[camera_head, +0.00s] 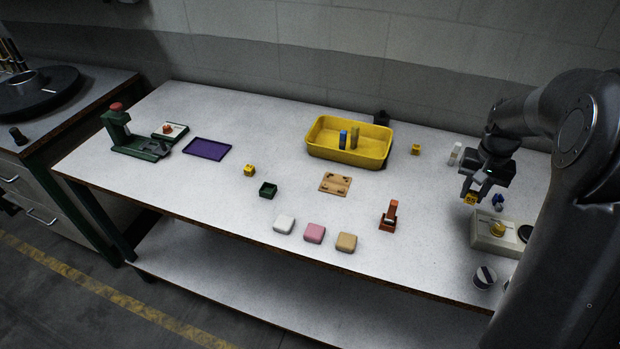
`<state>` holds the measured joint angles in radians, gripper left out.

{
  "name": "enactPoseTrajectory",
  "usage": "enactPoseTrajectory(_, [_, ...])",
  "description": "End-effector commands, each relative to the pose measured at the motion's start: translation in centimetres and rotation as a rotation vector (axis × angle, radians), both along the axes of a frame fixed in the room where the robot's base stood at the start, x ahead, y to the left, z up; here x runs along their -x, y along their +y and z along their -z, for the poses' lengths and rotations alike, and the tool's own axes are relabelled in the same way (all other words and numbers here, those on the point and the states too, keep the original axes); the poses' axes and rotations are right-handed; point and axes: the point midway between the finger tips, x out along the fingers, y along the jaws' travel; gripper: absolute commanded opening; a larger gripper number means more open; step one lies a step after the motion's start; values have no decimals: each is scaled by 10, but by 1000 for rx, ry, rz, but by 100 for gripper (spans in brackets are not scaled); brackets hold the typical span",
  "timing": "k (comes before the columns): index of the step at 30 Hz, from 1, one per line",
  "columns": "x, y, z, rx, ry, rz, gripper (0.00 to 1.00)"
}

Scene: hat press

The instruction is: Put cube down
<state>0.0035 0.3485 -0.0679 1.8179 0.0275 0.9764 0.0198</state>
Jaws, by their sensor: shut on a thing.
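My gripper (474,190) is over the right part of the white table (420,250), pointing down. It is shut on a small yellow cube (470,198) with dark marks. The cube seems to be held just above the tabletop, left of a small blue object (498,200); whether it touches the table I cannot tell. Two similar yellow cubes stand on the table, one (249,170) left of the middle and one (416,149) right of the yellow bin.
A yellow bin (345,154) holds a few upright items. A beige box (495,242) with a yellow knob and a grey cup (484,277) stand near my gripper. An orange device (389,215) is to its left.

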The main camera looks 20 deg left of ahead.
Motion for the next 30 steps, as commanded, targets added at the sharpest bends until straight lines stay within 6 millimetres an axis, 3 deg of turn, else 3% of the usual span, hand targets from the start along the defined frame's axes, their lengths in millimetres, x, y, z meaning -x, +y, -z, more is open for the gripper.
enactPoseTrajectory(5, [-24, 57, -1, 1, -1, -27, 3])
enactPoseTrajectory(12, [-49, 176, -3, 2, -1, -58, 3])
enactPoseTrajectory(21, [-41, 326, -3, 0, -1, -93, 3])
enactPoseTrajectory(25, [-32, 370, -2, 0, -1, -100, 3])
enactPoseTrajectory(30, [-23, 398, -1, 0, 0, -102, 3])
